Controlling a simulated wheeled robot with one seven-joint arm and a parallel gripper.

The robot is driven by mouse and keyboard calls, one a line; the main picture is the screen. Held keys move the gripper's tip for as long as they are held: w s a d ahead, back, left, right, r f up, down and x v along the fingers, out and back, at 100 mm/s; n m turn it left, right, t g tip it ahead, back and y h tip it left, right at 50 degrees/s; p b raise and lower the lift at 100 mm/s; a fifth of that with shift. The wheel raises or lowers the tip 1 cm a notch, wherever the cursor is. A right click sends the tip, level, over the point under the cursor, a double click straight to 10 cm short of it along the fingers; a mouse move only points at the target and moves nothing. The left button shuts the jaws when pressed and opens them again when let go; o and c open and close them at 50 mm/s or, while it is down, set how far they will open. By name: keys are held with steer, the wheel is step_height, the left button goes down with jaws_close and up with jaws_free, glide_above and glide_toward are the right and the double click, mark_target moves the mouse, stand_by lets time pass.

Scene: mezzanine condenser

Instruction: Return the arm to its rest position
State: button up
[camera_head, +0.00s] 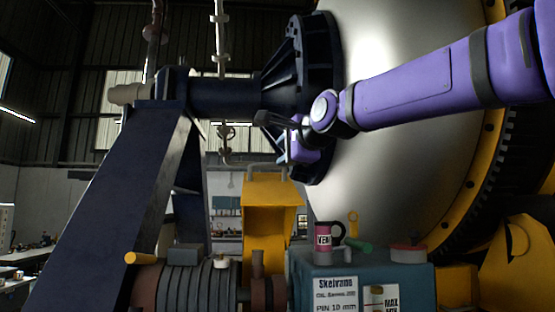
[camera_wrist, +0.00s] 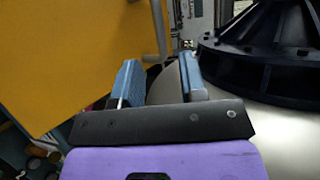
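My purple arm reaches in from the right in the head view, in front of the large pale domed drum end (camera_head: 385,190). My gripper (camera_head: 285,155) is at the arm's left end, above the yellow housing (camera_head: 270,222) and near the dark flange (camera_head: 318,95). In the wrist view my gripper's (camera_wrist: 160,78) two blue-grey fingers stand apart with nothing between them. A yellow surface fills the left of that view, close to the left finger. The dark ribbed flange (camera_wrist: 265,50) is at its upper right.
A teal box (camera_head: 360,280) at the bottom carries a pink mug (camera_head: 323,237), a green cylinder and a red-topped round item. A dark slanted support (camera_head: 120,210) stands at left. A banded cylinder (camera_head: 190,285) lies at bottom left. A yellow ringed rim is at right.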

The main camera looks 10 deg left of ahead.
steer(key=shift+v, duration=0.8)
steer(key=s+d+f+n+g+h, duration=0.1)
steer(key=s+d+f+n+h, duration=0.1)
steer(key=s+d+f, duration=0.45)
steer(key=s+d+f+n+g+h, duration=0.1)
steer(key=d+f+n+h, duration=0.2)
steer(key=d, duration=0.7)
steer(key=s+d+f+n+h, duration=0.15)
steer(key=s+d+f, duration=0.25)
steer(key=d+f, duration=0.4)
steer(key=s+d+f+n+g+h, duration=0.3)
steer(key=s+d+f+n+g, duration=0.1)
steer(key=s+d+f, duration=1)
steer(key=s+f+g, duration=0.1)
steer(key=s+f, duration=0.2)
steer(key=s, duration=0.2)
steer(key=shift+f+n, duration=0.2)
steer(key=shift+n, duration=0.15)
steer(key=shift+h, duration=0.25)
